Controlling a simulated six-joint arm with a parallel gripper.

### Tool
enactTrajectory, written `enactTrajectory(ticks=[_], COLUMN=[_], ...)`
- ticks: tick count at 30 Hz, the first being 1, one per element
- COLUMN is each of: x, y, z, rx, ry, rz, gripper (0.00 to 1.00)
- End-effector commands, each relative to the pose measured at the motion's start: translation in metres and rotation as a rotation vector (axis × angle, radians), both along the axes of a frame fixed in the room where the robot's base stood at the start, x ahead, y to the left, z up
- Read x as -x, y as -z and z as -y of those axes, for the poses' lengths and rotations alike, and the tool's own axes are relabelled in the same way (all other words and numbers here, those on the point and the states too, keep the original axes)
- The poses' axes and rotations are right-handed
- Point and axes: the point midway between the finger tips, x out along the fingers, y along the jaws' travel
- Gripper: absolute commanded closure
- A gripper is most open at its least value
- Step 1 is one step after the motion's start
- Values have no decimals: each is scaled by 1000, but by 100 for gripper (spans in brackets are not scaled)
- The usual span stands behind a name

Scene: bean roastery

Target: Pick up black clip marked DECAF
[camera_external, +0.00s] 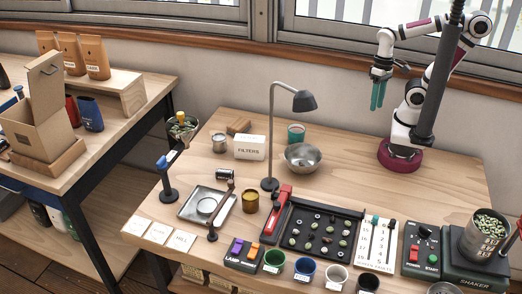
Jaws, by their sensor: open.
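My gripper (378,94) is at the upper right, high above the back of the table. Its teal fingers point down with nothing visible between them, and it is far from the small items at the front. A dark clip holder (241,258) stands at the front, left of the bean tray. A purple clip (236,245) and an orange clip (253,250) stand in it, above small white labels. I cannot make out a black clip or the word DECAF; dark shapes there blend with the holder.
A tall lamp (270,140) rises mid-table, near a metal bowl (302,158) and a FILTERS box (249,147). Cups, including a green one (274,261), line the front.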

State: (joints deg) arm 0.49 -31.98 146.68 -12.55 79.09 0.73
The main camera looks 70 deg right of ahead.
Motion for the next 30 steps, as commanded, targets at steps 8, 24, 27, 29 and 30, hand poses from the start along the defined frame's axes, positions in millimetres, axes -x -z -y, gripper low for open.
enactTrajectory(ticks=[8, 24, 27, 29, 30], x=[0, -342, -399, -417, -423], y=[0, 55, 92, 110, 119], z=[0, -140, -202, -229, -243], rx=[0, 82, 117, 138, 149], ry=[0, -515, -611, -650, -670], rz=[0, 720, 936, 1037, 1087], gripper=[27, 27, 27, 27, 27])
